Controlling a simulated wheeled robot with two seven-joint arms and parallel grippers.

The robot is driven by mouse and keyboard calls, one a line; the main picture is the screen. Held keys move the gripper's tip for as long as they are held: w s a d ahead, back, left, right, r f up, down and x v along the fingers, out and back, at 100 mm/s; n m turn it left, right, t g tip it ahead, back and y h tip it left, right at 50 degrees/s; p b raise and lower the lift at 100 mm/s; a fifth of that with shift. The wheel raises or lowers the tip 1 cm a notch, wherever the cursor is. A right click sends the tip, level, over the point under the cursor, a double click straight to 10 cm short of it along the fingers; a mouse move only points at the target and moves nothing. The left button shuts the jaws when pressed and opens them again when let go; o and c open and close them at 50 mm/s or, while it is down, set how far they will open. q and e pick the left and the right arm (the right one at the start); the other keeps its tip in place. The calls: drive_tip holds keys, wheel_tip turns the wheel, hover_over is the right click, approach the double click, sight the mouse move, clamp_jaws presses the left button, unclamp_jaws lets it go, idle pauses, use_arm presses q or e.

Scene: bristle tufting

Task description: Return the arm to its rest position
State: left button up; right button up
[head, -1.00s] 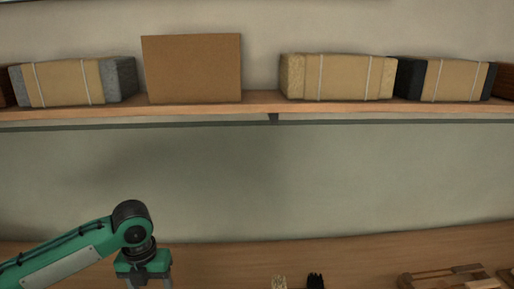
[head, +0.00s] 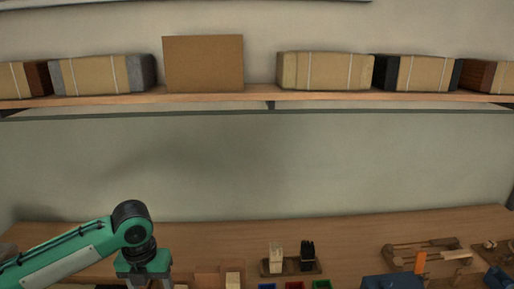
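My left arm, green with a black joint, comes in from the left in the head view. My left gripper (head: 147,283) points down at the bottom edge, over the wooden bench (head: 205,243). Its fingers are spread apart with nothing seen held between them; the tips are cut off by the picture's edge. My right gripper does not show.
A small holder (head: 291,268) with a pale tuft (head: 276,256) and a black tuft (head: 307,254) stands on the bench. Wooden pieces (head: 428,251) and a blue object (head: 392,283) lie right. A shelf (head: 205,97) with bound bundles and a brown board (head: 203,63) runs above.

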use_arm(q)
drive_tip(key=s+d+f+n+t+h, duration=0.3)
drive_tip(key=s+d+f+n+h, duration=0.1)
drive_tip(key=s+d+f+n, duration=0.85)
drive_tip(key=s+a+f+n+y, duration=0.5)
drive_tip(key=s+a+n, duration=0.65)
drive_tip(key=n, duration=0.95)
wheel_tip(320, 180, down, 36)
drive_tip(key=s+r+h+b, duration=0.1)
drive_tip(key=s+b, duration=0.1)
drive_tip(key=b, duration=0.1)
drive_tip(key=s+a+f+g+b, duration=0.1)
drive_tip(key=s+a+f+g, duration=0.1)
drive_tip(key=s+f, duration=1.6)
wheel_tip(320, 180, down, 3)
drive_tip(key=shift+s+a+f+b, duration=0.15)
drive_tip(key=shift+s+a+b, duration=0.2)
drive_tip(key=shift+a, duration=0.1)
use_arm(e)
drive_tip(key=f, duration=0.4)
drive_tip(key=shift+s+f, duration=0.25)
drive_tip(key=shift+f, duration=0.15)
use_arm(q)
drive_tip(key=shift+m, duration=0.25)
